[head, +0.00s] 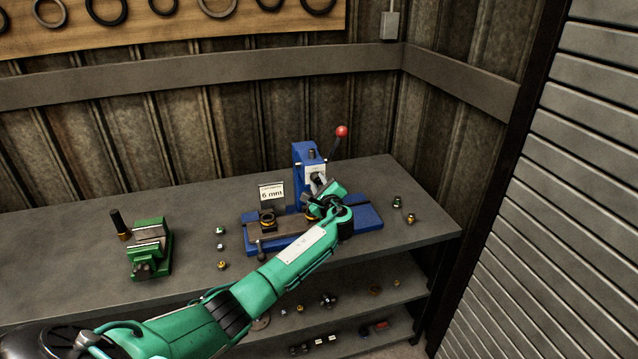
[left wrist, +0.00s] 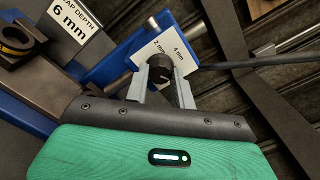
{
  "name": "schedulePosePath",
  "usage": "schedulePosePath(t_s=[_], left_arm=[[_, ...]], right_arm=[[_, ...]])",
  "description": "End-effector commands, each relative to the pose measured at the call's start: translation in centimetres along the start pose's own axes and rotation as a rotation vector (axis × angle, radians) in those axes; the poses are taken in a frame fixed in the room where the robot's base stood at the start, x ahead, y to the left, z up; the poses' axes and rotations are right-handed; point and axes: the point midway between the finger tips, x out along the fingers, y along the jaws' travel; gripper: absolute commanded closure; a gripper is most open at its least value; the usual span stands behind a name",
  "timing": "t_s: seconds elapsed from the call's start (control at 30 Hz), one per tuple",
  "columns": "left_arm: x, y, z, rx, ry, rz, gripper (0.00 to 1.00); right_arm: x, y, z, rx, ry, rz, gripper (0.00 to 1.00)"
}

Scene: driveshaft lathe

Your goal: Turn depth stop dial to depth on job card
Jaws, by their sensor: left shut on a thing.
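The job card (head: 271,192) stands on the blue press base and reads 6 mm; it also shows in the left wrist view (left wrist: 74,22). The depth stop dial (left wrist: 160,66) is a dark round knob in front of a white scale plate (left wrist: 183,42). My left gripper (left wrist: 160,82) is shut on the dial, one finger on each side. In the head view my left gripper (head: 319,188) reaches the press front and hides most of the dial. My right gripper is not in view.
The blue press (head: 302,156) has a red-knobbed lever (head: 341,132) rising at its right. A green vise (head: 150,250) stands left on the grey bench (head: 70,240). Small parts lie on both sides of the press. A shuttered wall (head: 570,190) is at the right.

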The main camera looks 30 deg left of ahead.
Motion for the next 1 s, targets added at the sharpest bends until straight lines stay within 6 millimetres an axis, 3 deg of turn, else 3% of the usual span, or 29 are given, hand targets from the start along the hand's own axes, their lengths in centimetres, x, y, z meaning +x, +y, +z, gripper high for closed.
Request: schedulePosePath(t_s=[0.3, 0.33, 0.4, 0.43, 0.77, 1.0], left_arm=[[-0.1, 0.2, -0.2, 0.004, 0.003, 0.002, 0.98], [-0.1, 0.2, -0.2, 0.004, 0.003, 0.002, 0.69], [-0.1, 0.2, -0.2, 0.003, 0.003, 0.001, 0.55], [-0.1, 0.1, -0.2, 0.003, 0.003, 0.001, 0.53], [-0.3, 0.1, -0.1, 0.001, 0.001, 0.0, 0.53], [-3.0, 0.2, -0.3, -0.002, 0.003, -0.002, 0.53]], right_arm=[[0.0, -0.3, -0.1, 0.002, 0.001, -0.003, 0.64], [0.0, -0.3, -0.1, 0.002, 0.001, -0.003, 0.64], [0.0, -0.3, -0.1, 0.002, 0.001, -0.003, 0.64], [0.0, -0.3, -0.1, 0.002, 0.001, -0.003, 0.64], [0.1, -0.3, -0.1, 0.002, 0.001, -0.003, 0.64], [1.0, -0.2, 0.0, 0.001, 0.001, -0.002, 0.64]])
